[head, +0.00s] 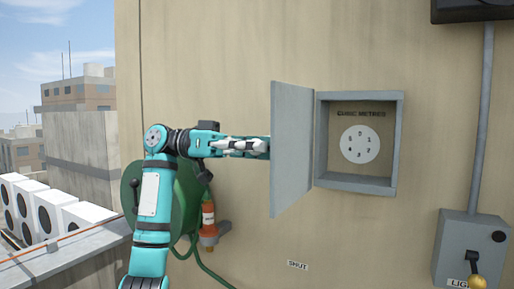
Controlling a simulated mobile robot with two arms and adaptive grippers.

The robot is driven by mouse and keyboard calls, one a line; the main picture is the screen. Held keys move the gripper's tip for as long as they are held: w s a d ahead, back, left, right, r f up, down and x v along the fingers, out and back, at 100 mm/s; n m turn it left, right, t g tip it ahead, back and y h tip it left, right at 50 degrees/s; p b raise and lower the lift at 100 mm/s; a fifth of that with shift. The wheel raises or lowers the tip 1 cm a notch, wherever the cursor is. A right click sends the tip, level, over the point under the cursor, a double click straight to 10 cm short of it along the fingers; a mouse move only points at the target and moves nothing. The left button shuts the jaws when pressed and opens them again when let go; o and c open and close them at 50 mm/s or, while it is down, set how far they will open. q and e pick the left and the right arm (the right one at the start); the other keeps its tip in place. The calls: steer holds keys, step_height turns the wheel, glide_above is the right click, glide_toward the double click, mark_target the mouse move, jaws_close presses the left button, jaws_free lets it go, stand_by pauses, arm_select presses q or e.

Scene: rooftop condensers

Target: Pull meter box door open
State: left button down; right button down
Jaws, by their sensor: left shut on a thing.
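The grey meter box door (291,150) stands wide open, swung out to the left of the meter box (359,185). Its inner face shows. The open box holds a pale round dial (360,144) with several digits, under dark lettering. My left gripper (262,147) reaches in from the left at about mid-height of the door. It is shut on a part of the door at its outer side. The fingertips and the part they hold are hidden behind the door's free edge. My right gripper is not in view.
A green hose reel (130,190) and an orange-and-white bottle-like item (208,213) are on the wall behind my left arm. A grey switch box (468,250) with a conduit is at lower right. A small label (298,265) is below the door. White condensers (58,212) stand at far left.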

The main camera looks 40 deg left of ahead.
arm_select(q)
steer(key=c, duration=1)
jaws_free()
steer(key=shift+a, duration=0.1)
steer(key=v, duration=1.2)
